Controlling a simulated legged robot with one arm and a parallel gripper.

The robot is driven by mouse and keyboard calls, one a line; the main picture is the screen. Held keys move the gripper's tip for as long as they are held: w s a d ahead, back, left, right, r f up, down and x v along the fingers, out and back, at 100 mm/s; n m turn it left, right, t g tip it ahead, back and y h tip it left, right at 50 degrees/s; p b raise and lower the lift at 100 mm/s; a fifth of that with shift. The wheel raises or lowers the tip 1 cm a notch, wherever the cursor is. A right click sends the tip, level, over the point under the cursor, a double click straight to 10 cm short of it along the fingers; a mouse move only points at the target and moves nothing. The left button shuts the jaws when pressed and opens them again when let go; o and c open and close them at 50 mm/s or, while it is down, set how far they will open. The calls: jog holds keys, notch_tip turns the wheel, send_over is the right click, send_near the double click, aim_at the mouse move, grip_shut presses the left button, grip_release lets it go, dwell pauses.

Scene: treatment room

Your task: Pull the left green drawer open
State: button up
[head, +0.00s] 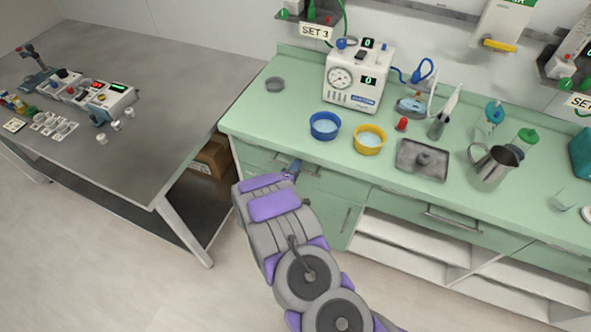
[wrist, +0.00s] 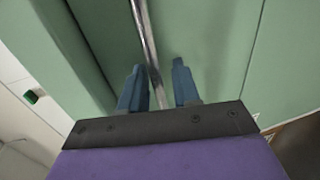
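The left green drawer (head: 340,183) is at the top of the green cabinet's left end, below the countertop. My arm hides part of its front in the head view. My gripper (head: 293,167) is at this drawer's front. In the wrist view, the two blue fingers of my gripper (wrist: 158,85) stand apart, one on each side of the shiny metal bar handle (wrist: 146,35). A gap shows between the handle and the right finger; I cannot tell if the left finger touches it. The green drawer front (wrist: 208,40) shows behind. I cannot tell whether the drawer is slightly open.
The green countertop (head: 300,150) holds a blue bowl (head: 325,126), a yellow bowl (head: 369,140), a metal tray (head: 421,172) and a jug (head: 493,166). A grey table (head: 160,150) stands left, with a cardboard box (head: 211,158) beneath. The floor at lower left is clear.

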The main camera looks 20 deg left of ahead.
jog(key=shift+w, duration=0.25)
grip_shut()
jog(key=shift+s, duration=0.1)
dwell(0.3)
